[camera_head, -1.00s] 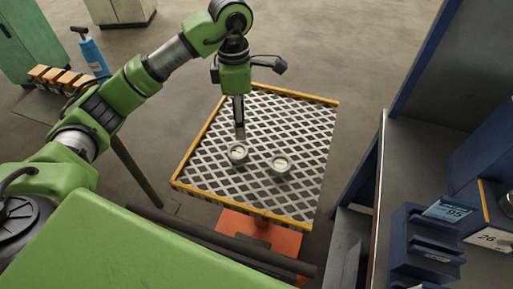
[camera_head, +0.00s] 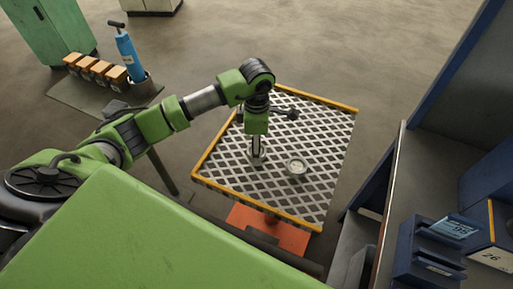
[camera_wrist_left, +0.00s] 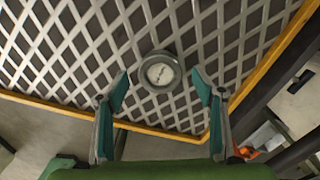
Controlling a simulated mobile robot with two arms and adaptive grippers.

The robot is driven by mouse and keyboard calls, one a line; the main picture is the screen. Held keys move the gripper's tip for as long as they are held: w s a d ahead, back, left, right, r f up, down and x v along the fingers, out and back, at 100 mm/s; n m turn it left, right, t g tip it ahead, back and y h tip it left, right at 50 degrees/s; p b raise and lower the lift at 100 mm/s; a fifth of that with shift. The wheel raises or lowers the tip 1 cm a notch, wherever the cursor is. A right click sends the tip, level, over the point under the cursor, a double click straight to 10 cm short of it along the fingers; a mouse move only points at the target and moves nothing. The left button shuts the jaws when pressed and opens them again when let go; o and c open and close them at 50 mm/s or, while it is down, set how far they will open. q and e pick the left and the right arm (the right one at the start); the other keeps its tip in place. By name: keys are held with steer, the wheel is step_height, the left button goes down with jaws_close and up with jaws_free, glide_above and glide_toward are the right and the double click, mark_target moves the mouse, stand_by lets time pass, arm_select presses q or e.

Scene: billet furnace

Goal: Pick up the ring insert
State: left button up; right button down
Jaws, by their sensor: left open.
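A round grey ring insert (camera_head: 296,168) with a pale face lies on the grated tabletop (camera_head: 318,123) in the head view. A second similar ring is largely hidden at my left gripper (camera_head: 256,152), which points down over the grate. The left wrist view shows one ring (camera_wrist_left: 160,73) flat on the grate, centred between my spread fingers (camera_wrist_left: 160,90) and slightly beyond their tips. The fingers are open and hold nothing. I cannot tell how high they are above it. My right gripper is not in view.
An orange rim (camera_head: 345,107) edges the grate. A blue cabinet with a grey shelf (camera_head: 398,180) stands close on the right. A side table (camera_head: 90,98) at the left holds several orange-brown blocks (camera_head: 96,69) and a blue cylinder (camera_head: 129,58). Most of the grate is clear.

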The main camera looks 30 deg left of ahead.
arm_select(q)
steer(key=shift+f, duration=0.75)
steer(key=c, duration=1.6)
steer(key=shift+w, duration=0.1)
steer(key=shift+c, duration=0.3)
steer(key=shift+r, duration=0.1)
